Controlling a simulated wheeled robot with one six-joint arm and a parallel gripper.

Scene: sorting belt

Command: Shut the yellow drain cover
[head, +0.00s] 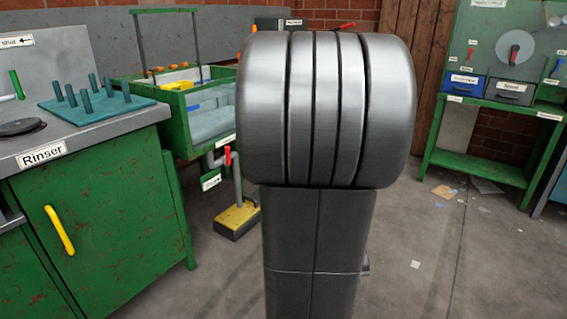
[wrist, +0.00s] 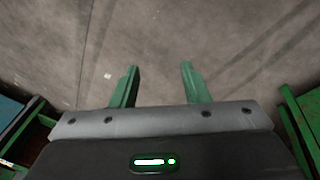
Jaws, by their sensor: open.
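A low dark box with a yellow top (head: 238,215) stands on the floor in the head view, left of my arm, under a grey pipe. This looks like the drain with its yellow cover; my arm is close to its right edge, and I cannot tell whether the cover is open or shut. My gripper (wrist: 159,68) shows in the wrist view with its two green fingers apart and nothing between them, over bare floor. The gripper is not visible in the head view. The drain is not recognisable in the wrist view.
A pipe with a red valve handle (head: 228,156) rises beside the drain, below a green sink unit (head: 185,125). The green Rinser cabinet (head: 95,215) fills the left. A green bench (head: 480,165) with bins stands at right. Scraps lie on otherwise open floor.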

